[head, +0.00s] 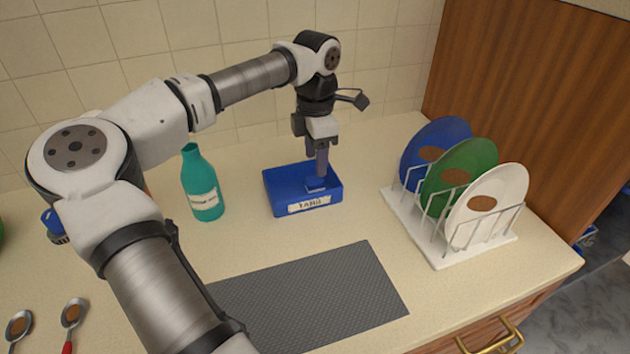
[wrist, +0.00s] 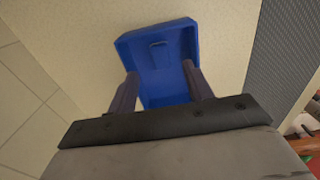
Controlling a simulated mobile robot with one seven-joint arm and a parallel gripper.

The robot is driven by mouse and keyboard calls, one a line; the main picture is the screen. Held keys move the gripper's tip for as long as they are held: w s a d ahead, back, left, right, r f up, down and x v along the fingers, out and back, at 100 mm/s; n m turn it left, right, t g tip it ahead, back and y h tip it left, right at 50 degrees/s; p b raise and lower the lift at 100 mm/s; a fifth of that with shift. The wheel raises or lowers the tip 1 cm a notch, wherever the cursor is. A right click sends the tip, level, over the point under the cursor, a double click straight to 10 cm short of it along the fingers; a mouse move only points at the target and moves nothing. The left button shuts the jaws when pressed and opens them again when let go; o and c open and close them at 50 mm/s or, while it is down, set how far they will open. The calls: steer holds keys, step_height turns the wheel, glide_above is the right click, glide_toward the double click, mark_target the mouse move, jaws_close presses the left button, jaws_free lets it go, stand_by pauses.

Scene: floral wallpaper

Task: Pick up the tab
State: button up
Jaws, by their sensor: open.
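A blue open box (head: 275,197) with a white label stands on the counter; it also shows in the wrist view (wrist: 128,47). The label seems to read "TABS". A small blue piece (head: 316,185), which looks like the tab, lies inside the box. In the wrist view a small blue shape, likely the tab (wrist: 159,44), shows on the box floor, between and beyond the fingers. My gripper (head: 317,166) points down into the box. In the wrist view its two fingers (wrist: 160,74) are apart with nothing between them. I cannot tell whether a fingertip touches the tab.
A teal bottle (head: 203,190) stands left of the box. A white rack (head: 432,243) with blue, green and white plates stands to the right. A grey mat (head: 310,296) lies in front. Two spoons (head: 72,315) lie at the front left. The tiled wall is close behind.

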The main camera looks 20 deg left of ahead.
mark_target(315, 180)
steer(key=shift+s+f+p, duration=0.1)
steer(key=shift+f+p, duration=0.9)
steer(key=shift+f, duration=1.9)
steer(key=c, duration=1.1)
steer(key=shift+o, duration=0.2)
steer(key=shift+r, duration=0.1)
step_height(315, 180, up, 20)
steer(key=b, duration=0.3)
